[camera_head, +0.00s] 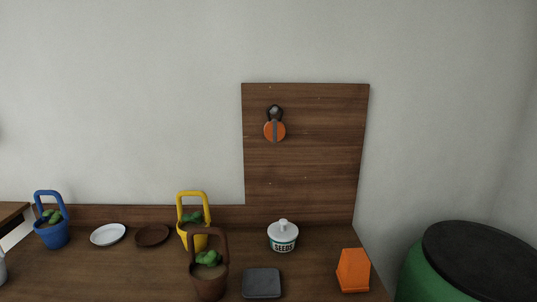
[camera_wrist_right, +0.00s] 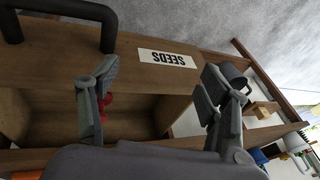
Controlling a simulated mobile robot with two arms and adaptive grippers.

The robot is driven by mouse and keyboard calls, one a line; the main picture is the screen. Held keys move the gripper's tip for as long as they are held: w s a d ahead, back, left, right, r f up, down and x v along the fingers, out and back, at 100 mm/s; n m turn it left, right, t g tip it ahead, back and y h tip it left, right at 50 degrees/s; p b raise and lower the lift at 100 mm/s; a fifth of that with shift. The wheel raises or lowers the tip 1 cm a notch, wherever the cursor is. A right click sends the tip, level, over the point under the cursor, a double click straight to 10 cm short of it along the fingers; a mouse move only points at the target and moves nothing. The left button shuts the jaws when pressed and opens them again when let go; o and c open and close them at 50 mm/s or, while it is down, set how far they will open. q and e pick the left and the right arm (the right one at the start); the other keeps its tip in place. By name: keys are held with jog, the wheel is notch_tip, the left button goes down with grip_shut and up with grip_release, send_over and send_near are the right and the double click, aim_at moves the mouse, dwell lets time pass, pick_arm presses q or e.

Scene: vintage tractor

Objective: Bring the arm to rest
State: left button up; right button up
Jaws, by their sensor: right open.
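My right gripper (camera_wrist_right: 155,90) shows in the right wrist view with its two grey fingers spread wide. Nothing sits between the fingertips. Beyond them is a wooden front (camera_wrist_right: 140,68) with a white SEEDS label (camera_wrist_right: 167,58), seen upside down, and a black handle (camera_wrist_right: 106,30). A small red thing (camera_wrist_right: 106,102) is partly hidden behind the left-hand finger. Neither arm shows in the head view, and my left gripper is in no view.
The wooden bench (camera_head: 120,268) holds blue (camera_head: 53,232), yellow (camera_head: 184,236) and brown (camera_head: 208,282) pots, a SEEDS jar (camera_head: 283,239), a grey block (camera_head: 261,283) and an orange object (camera_head: 353,271). A green barrel (camera_head: 420,280) stands right.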

jog(key=s+d+f+t+h, duration=0.1)
jog(key=s+d+h, duration=0.1)
jog(key=s+d, duration=0.35)
jog(key=s+d+f+h, duration=0.1)
jog(key=s+d, duration=0.2)
jog(key=d, duration=0.5)
notch_tip(320, 180, down, 27)
jog(key=s+g, duration=0.1)
jog(key=s, duration=0.1)
jog(key=s+d+f+n+g, duration=0.1)
jog(key=s+d+f, duration=0.1)
jog(key=s+f, duration=1.3)
jog(key=shift+s+d+g+h, duration=0.3)
jog(key=shift+s+d, duration=0.05)
jog(key=shift+s, duration=0.2)
jog(key=shift+c, duration=0.3)
